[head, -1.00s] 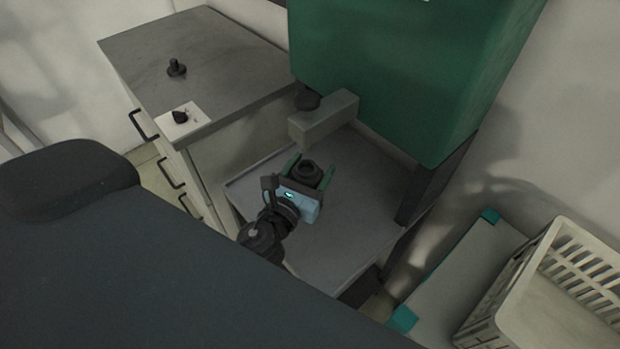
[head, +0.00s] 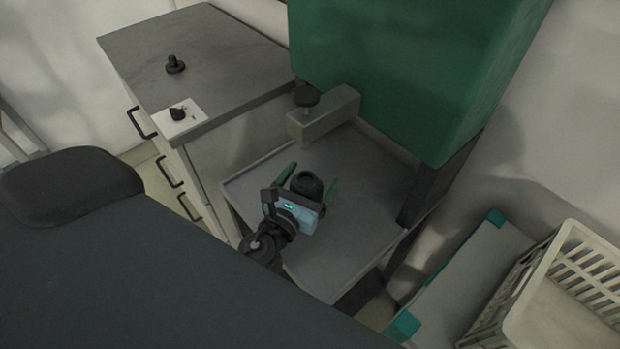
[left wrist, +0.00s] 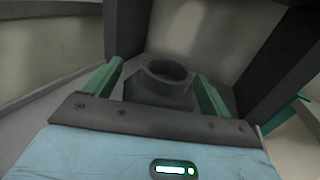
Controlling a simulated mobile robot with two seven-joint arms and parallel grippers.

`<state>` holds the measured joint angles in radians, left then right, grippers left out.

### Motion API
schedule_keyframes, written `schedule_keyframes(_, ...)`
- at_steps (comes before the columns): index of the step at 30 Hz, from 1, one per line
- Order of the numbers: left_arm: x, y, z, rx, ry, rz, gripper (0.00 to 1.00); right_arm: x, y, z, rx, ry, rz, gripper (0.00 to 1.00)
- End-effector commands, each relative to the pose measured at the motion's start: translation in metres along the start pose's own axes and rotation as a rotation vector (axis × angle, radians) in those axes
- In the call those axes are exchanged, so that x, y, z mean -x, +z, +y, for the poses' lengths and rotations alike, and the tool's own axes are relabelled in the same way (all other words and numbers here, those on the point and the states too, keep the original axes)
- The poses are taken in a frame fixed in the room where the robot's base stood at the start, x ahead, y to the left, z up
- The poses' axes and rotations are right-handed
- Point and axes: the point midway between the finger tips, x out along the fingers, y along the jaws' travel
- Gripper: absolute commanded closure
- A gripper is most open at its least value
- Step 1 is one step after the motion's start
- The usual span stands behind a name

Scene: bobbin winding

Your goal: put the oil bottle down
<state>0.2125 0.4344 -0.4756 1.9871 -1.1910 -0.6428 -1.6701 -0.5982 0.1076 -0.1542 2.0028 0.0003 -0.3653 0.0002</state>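A dark, round-necked object, which I take to be the oil bottle (head: 307,185), stands upright over the grey lower shelf. Its open round top also shows in the left wrist view (left wrist: 164,77). My left gripper (head: 309,181) has its two green fingers spread on either side of it, with gaps visible in the head view. In the left wrist view the fingers (left wrist: 160,92) also stand wide, beside the dark body. The bottle's lower part is hidden behind my gripper, so its contact with the shelf is not visible. My right gripper is not in view.
The grey shelf (head: 354,232) has free room to the right. A green machine body (head: 400,70) with a grey block (head: 325,115) overhangs behind. A drawer cabinet (head: 200,45) stands left. A cream crate (head: 560,290) sits at the lower right.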

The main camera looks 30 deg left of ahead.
Motion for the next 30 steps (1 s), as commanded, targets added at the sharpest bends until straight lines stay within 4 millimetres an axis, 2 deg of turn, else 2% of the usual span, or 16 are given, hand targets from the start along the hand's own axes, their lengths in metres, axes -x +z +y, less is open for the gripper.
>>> schedule_keyframes(8,0.0,0.003,0.0,0.0,0.0,-0.001,0.17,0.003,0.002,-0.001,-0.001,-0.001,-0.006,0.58)
schedule_keyframes(11,0.007,0.002,0.0,0.0,-0.001,0.001,0.17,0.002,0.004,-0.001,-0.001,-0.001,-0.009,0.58)
schedule_keyframes(24,0.088,0.0,0.0,0.001,0.0,0.006,0.17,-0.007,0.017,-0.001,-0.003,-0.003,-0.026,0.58)
schedule_keyframes(30,0.112,0.001,0.0,-0.001,0.0,0.003,0.17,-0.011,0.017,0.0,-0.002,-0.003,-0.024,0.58)
